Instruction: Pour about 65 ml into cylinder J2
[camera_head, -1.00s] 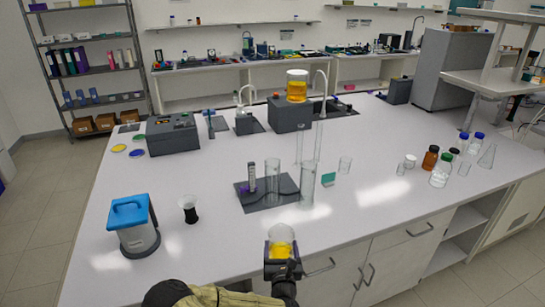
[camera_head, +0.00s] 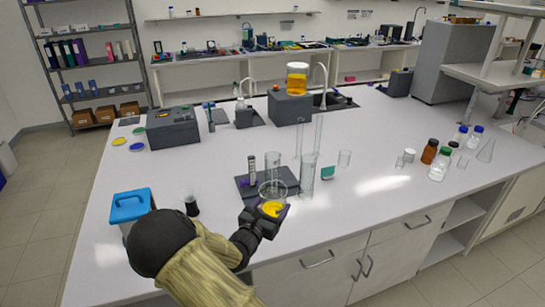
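My gripper (camera_head: 264,217) is shut on a clear beaker (camera_head: 272,189) with yellow liquid in its bottom. The beaker looks close to upright, in front of the dark mat (camera_head: 293,180). A tall clear cylinder (camera_head: 307,177) stands at the mat's right side, just right of the beaker in the picture. Another clear cylinder (camera_head: 258,160) shows behind the beaker, partly hidden by it. Neither cylinder shows visible yellow liquid. No label is readable, so I cannot tell which is J2.
A small graduated tube (camera_head: 251,167) stands on the mat. A yellow-filled vessel (camera_head: 297,78) stands above a grey unit (camera_head: 290,106). A small clear beaker (camera_head: 344,158) and a teal block (camera_head: 327,172) are to the right. A blue-lidded container (camera_head: 130,206) is at left.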

